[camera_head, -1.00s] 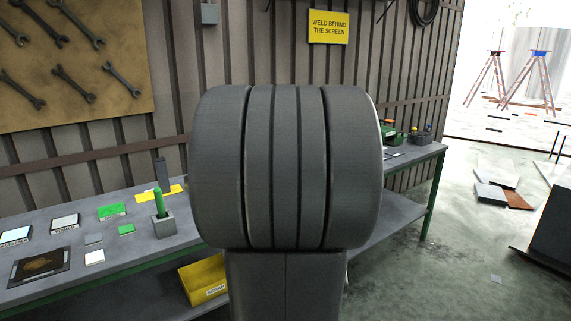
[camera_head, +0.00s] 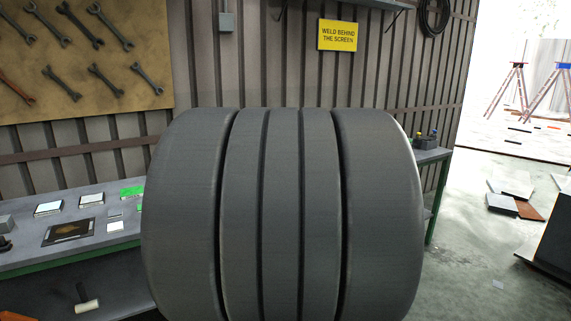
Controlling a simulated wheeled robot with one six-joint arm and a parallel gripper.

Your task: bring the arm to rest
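A large dark grey ribbed part of my own arm fills the middle of the head view, close to the camera. My gripper is not in view; this arm part may hide it. The workbench (camera_head: 30,262) shows to the left of the arm, and its right end shows past the arm. On it lie a dark plate with a brown patch (camera_head: 68,231), several small light blocks or pads and part of a green piece (camera_head: 131,191). The middle of the bench is hidden behind the arm.
A wrench board (camera_head: 85,62) and a yellow sign (camera_head: 338,35) hang on the ribbed wall. A mallet (camera_head: 87,301) lies on the lower shelf. Flat panels (camera_head: 512,188) lie on the floor at right, near a dark block (camera_head: 547,245).

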